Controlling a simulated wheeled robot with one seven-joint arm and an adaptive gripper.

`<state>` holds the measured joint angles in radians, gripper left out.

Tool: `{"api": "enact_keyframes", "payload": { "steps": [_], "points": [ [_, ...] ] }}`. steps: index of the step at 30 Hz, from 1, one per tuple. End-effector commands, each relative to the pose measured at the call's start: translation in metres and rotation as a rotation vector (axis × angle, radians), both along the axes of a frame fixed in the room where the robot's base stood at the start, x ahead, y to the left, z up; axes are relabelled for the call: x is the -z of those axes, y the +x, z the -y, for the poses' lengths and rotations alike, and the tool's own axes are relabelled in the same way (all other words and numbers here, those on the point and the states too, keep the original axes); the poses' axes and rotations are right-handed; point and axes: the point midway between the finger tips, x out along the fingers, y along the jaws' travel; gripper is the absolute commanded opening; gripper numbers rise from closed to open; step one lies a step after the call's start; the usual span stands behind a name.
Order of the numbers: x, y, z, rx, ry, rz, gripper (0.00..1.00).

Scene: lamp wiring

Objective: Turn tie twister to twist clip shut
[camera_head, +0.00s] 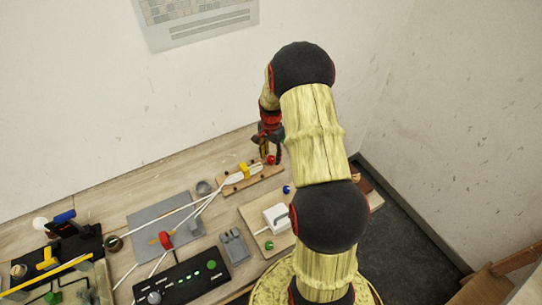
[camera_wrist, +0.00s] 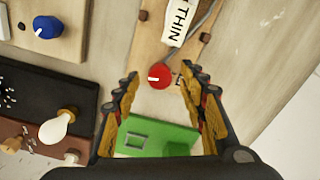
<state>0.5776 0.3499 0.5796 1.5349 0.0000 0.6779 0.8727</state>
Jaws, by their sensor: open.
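A round red knob (camera_wrist: 160,76) with a white mark sits at the end of a wooden board (camera_wrist: 181,55). It also shows in the head view (camera_head: 271,160). It looks like the tie twister, though no name on it can be read. My gripper (camera_wrist: 158,80) is open, its two fingers apart on either side of the knob in the picture; I cannot tell whether they touch it. In the head view my gripper (camera_head: 270,153) is over the knob's end of the board. A yellow clip-like piece (camera_head: 244,170) sits on the board at the white cable.
A blue knob (camera_wrist: 47,27) is on a separate board at upper left. A white bulb (camera_wrist: 58,127) lies on a dark tray. A green panel (camera_wrist: 160,137) shows between my fingers. A white tag reading THIN (camera_wrist: 180,20) is beyond the knob. The wall is behind the bench.

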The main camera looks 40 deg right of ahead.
Motion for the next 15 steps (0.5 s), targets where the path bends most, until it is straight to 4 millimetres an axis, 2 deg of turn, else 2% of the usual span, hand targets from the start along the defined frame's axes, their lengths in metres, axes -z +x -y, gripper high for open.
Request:
{"api": "enact_keyframes", "payload": {
  "steps": [15],
  "points": [
    [-0.093, 0.001, 0.001, 0.000, -0.002, 0.003, 0.42]
  ]
}}
